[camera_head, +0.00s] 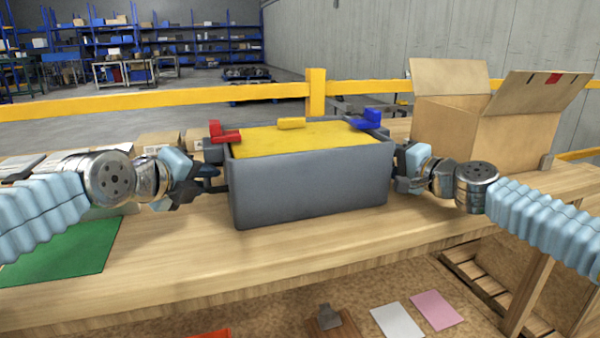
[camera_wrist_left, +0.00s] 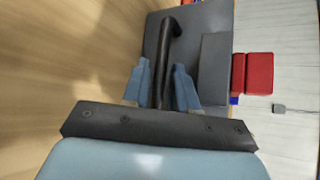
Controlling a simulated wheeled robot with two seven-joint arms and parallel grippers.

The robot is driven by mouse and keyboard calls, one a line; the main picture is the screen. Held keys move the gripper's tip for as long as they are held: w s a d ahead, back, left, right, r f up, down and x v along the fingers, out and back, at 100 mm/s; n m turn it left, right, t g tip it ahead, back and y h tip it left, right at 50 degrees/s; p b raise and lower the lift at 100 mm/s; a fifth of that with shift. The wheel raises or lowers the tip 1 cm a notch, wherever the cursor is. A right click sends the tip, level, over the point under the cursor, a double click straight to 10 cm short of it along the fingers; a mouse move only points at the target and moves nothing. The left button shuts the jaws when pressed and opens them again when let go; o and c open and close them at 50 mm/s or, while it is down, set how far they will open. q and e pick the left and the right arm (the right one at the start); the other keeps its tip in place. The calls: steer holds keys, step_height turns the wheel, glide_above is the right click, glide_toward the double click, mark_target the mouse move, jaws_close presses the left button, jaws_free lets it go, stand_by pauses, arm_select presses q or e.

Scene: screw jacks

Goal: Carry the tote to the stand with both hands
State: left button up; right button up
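The grey tote (camera_head: 310,192) stands over the wooden workbench in the middle of the head view, with a yellow top surface inside its rim. Its dark handle (camera_wrist_left: 166,45) shows in the left wrist view, beside the tote's grey wall (camera_wrist_left: 214,65). My left gripper (camera_head: 212,180) is at the tote's left end; in the left wrist view its two blue fingers (camera_wrist_left: 161,85) lie close on both sides of the handle. My right gripper (camera_head: 402,172) is at the tote's right end, its fingers mostly hidden. I cannot pick out a stand.
A red piece (camera_head: 226,136), a yellow piece (camera_head: 291,123) and a blue piece (camera_head: 368,120) show at the tote's top. An open cardboard box (camera_head: 480,125) stands at the right. A green mat (camera_head: 70,248) lies at the left. A yellow rail (camera_head: 200,98) runs behind the bench (camera_head: 330,248).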

arm_select(q)
steer(key=shift+c, duration=0.2)
arm_select(e)
steer(key=shift+c, duration=0.2)
arm_select(q)
jaws_close()
arm_select(e)
steer(key=c, duration=0.5)
jaws_close()
arm_select(q)
steer(key=shift+f, duration=0.1)
arm_select(e)
steer(key=shift+f, duration=0.1)
arm_select(q)
steer(key=shift+w+r, duration=0.1)
steer(key=shift+r, duration=0.3)
arm_select(e)
steer(key=shift+r, duration=0.4)
